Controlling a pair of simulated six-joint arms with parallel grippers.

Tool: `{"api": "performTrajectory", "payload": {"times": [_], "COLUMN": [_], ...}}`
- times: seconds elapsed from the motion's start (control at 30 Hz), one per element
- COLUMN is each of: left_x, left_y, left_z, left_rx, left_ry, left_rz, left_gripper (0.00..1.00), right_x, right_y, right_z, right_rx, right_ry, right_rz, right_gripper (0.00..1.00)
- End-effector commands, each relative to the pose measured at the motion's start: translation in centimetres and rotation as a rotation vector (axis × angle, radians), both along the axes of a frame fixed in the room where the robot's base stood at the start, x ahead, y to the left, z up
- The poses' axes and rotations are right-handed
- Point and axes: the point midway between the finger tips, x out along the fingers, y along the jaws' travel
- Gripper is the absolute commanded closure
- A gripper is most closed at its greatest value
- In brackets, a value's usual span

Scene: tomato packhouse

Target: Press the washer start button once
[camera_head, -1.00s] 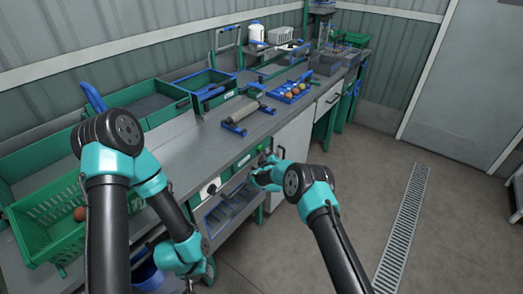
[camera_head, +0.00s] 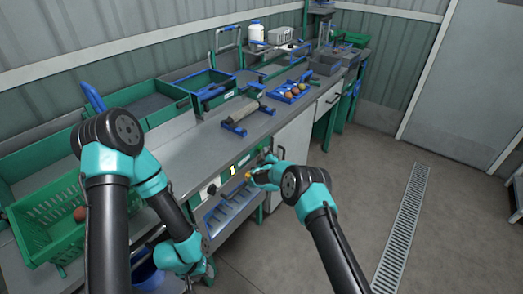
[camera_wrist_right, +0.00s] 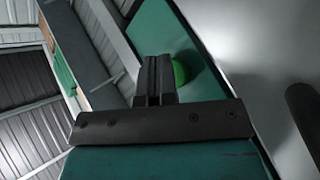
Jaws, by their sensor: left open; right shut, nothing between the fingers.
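The round green button (camera_wrist_right: 181,72) shows in the right wrist view on the green front panel, partly covered by my right gripper's fingers (camera_wrist_right: 155,75). The fingers are shut and empty, right beside the button; I cannot tell whether they touch it. In the head view my right gripper (camera_head: 258,176) is at the bench front, and the button cannot be made out there. A small yellow-orange spot (camera_head: 248,176) shows beside this gripper. My left gripper (camera_head: 207,272) is low in front of the bench, far from the button, and its fingers are hard to see.
A dark round knob (camera_head: 212,189) is on the bench front, left of my right gripper. A blue-edged tray (camera_head: 232,212) sits below. Green crates (camera_head: 45,235) stand at the left, and a blue tray of tomatoes (camera_head: 280,99) lies further back.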

Motion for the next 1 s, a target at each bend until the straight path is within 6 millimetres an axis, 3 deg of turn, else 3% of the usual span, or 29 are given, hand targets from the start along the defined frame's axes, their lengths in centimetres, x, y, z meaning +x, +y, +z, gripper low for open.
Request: {"api": "performTrajectory", "payload": {"times": [1.0], "left_x": [0.0], "left_y": [0.0], "left_z": [0.0], "left_rx": [0.000], "left_ry": [0.000], "left_rz": [0.000], "left_gripper": [0.57], "right_x": [-1.0], "right_y": [-1.4], "right_z": [0.0], "right_rx": [0.000], "right_ry": [0.000], "right_rz": [0.000], "right_gripper": [1.00]}}
